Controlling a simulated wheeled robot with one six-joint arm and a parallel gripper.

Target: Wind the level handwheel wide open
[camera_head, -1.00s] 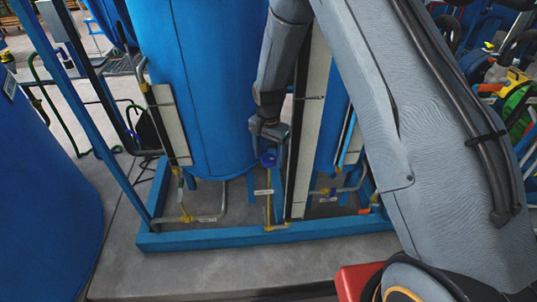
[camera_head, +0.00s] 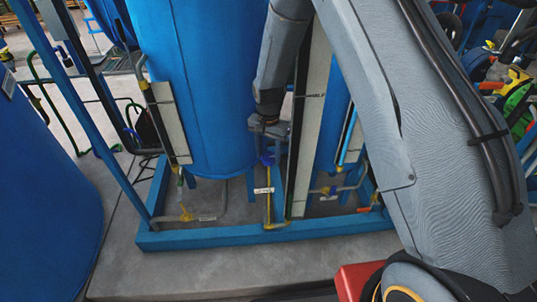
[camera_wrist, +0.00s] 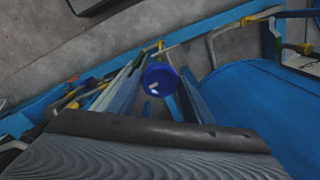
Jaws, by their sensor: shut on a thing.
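The level handwheel (camera_wrist: 160,79) is a small blue round wheel with a pale mark on its face, in the middle of the wrist view. In the head view the blue wheel (camera_head: 267,161) shows only in part, just below my gripper (camera_head: 268,142). My gripper points down at it between the big blue tank and a white panel. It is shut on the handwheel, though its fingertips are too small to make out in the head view. In the wrist view a grey housing with a dark edge fills the bottom and hides the fingers.
A large blue tank (camera_head: 195,90) stands left of my gripper. A tall white panel (camera_head: 311,130) stands close on its right. Yellow-jointed pipes (camera_head: 186,216) and a blue base frame (camera_head: 210,237) lie below. Bare concrete (camera_head: 190,271) is in front.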

